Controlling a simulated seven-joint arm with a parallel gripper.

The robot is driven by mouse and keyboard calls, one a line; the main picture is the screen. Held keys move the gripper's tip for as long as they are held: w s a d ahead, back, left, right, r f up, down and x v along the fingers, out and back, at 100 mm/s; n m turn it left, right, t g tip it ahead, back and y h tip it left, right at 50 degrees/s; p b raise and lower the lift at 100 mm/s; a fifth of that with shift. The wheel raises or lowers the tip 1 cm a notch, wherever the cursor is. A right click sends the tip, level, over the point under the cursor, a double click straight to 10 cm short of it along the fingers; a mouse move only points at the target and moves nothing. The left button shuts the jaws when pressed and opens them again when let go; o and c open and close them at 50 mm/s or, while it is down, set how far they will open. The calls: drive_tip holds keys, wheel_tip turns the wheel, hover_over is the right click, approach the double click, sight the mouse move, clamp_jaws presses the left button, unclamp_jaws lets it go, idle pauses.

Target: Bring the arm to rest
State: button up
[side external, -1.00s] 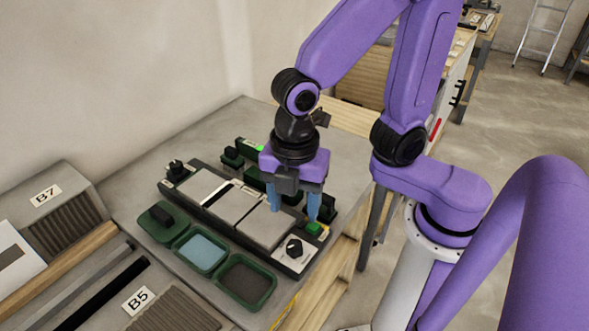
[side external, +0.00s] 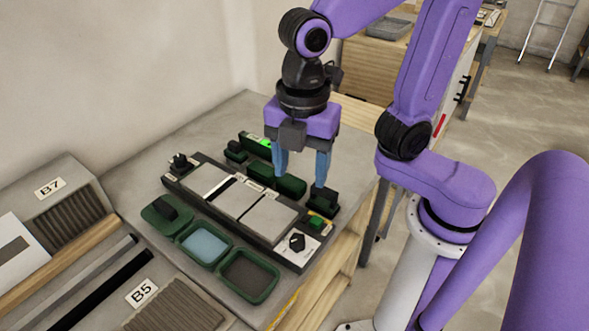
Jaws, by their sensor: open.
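My gripper (side external: 300,178) hangs pointing down above the back right part of the tile fixture, with its two blue fingers apart and nothing between them. The dark fixture (side external: 283,258) lies on the grey bench and holds several flat grey tiles, one of them the right tile (side external: 269,219). A black knob (side external: 296,242) and a green button (side external: 316,222) sit at its right end. Another black knob (side external: 180,162) stands at its left end. The fingertips appear above the row of dark green blocks behind the fixture; I cannot tell the exact height.
Green trays stand before the fixture: one with a black-handled tool (side external: 167,210), one blue-filled (side external: 203,245), one dark-filled (side external: 249,277). Dark green blocks (side external: 290,186) and a lit green indicator (side external: 266,142) lie behind. Ribbed boxes B7 (side external: 66,207) and B5 (side external: 172,306) stand left and front.

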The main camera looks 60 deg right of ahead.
drive_tip(key=s+d+f+m, duration=0.2)
drive_tip(key=s+d+m, duration=0.1)
drive_tip(key=d, duration=0.3)
drive_tip(key=s+d+f+m, duration=0.3)
drive_tip(key=d+m, duration=0.2)
drive_tip(key=d, duration=0.1)
drive_tip(key=shift+s, duration=0.25)
